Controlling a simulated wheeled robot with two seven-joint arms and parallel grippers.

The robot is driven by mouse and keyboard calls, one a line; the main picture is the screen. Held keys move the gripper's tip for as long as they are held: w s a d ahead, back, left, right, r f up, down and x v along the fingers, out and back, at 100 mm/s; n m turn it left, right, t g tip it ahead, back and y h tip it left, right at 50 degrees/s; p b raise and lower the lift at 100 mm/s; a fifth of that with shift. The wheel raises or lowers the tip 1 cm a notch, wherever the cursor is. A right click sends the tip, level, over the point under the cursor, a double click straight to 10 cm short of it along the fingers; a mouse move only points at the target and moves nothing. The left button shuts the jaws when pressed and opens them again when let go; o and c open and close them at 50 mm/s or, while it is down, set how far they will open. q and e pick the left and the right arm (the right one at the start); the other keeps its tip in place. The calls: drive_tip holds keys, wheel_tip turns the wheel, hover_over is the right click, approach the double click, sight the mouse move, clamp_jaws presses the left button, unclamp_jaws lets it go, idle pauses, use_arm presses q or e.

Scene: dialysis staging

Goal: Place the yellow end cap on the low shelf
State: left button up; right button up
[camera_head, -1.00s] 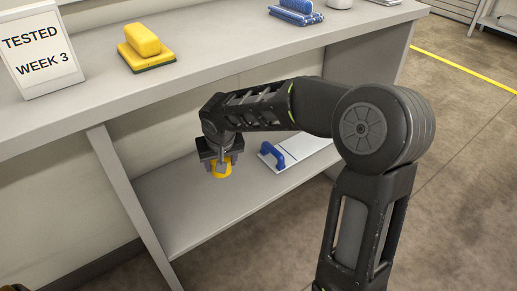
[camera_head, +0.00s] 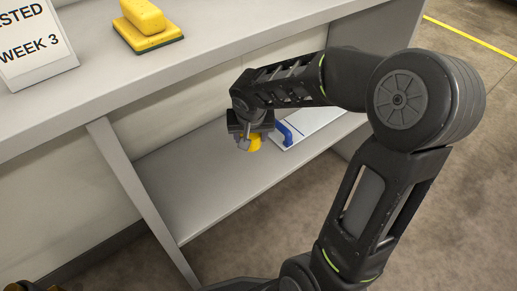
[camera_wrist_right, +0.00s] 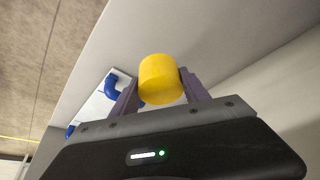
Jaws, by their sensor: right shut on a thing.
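My right gripper (camera_head: 248,143) is shut on the yellow end cap (camera_head: 255,141). In the right wrist view the cap (camera_wrist_right: 161,80) is a plain yellow cylinder between the two fingers. In the head view the gripper partly hides it. The low shelf (camera_head: 195,185) is the grey board under the counter, and the gripper is over its back part, left of a blue handle. I cannot tell whether the cap touches the shelf. My left gripper cannot be made out.
A white board (camera_head: 310,125) with a blue handle (camera_head: 285,132) lies on the shelf, close right of the gripper. The counter (camera_head: 215,62) overhangs the shelf, with a yellow sponge (camera_head: 143,15) and a sign (camera_head: 35,45) on top. The shelf's left part is bare.

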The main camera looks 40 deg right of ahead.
sight(251, 157)
wheel_tip(251, 157, down, 2)
drive_tip(key=shift+f, duration=0.15)
wheel_tip(251, 157, down, 5)
drive_tip(key=b, duration=0.3)
idle(0.3)
drive_tip(key=shift+f+b, duration=0.15)
drive_tip(key=shift+b, duration=0.15)
drive_tip(key=o, duration=1.3)
